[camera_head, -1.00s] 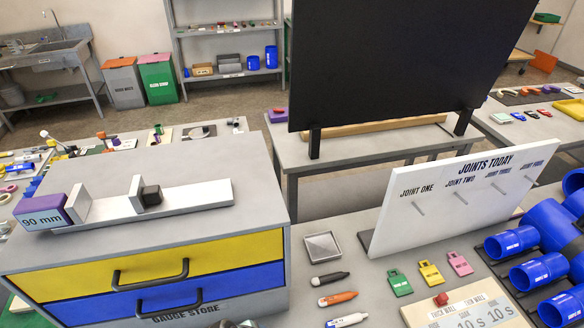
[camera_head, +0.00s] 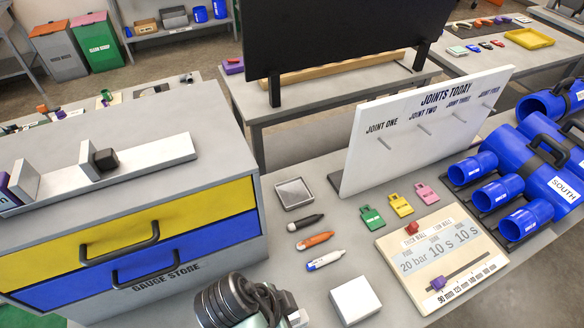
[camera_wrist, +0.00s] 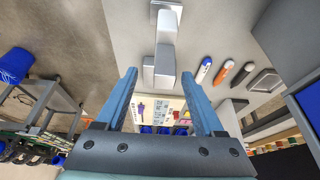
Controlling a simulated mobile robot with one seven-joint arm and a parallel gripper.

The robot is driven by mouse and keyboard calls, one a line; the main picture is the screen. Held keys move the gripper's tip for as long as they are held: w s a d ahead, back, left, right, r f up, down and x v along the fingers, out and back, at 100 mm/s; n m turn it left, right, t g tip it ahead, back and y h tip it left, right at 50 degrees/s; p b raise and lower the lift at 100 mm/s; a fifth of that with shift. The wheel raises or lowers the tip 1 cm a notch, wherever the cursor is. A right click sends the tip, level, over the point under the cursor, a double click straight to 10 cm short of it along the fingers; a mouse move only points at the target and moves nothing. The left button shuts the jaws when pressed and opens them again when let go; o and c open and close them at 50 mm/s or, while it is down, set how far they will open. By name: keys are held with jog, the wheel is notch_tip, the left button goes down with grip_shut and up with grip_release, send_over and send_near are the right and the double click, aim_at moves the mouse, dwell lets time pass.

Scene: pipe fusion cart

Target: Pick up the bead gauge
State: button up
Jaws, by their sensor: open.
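No item in view is labelled bead gauge, so I cannot tell for sure which one it is. On the gauge store lies a long pale bar (camera_head: 150,157) with upright pale blocks, a black block (camera_head: 105,158) and a purple end piece at the left edge. My gripper (camera_wrist: 159,74) is open and empty in the wrist view, its blue fingers pointing over the bench. A pale stepped piece (camera_wrist: 165,45) shows ahead of and between the fingertips; contact is not visible. In the head view my wrist shows at the bottom, fingers not clearly seen. A white block (camera_head: 355,299) stands right of it.
The gauge store (camera_head: 190,262) has closed yellow and blue drawers with black handles. Nearby are a small tray (camera_head: 294,194), several markers (camera_head: 315,239), coloured tags (camera_head: 401,205), a settings board (camera_head: 440,258), an upright JOINTS TODAY board (camera_head: 420,125) and blue pipe fittings (camera_head: 525,220).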

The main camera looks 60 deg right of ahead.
jog(key=shift+w+a+p+x, duration=0.15)
jog(key=shift+p+x, duration=0.35)
jog(key=shift+x, duration=0.95)
jog(key=shift+w+a+p+x, duration=0.1)
jog(key=shift+w+p+x, duration=0.25)
jog(key=shift+x, duration=1.05)
jog(key=shift+s+f, duration=0.1)
jog(key=shift+f, duration=0.05)
grip_shut()
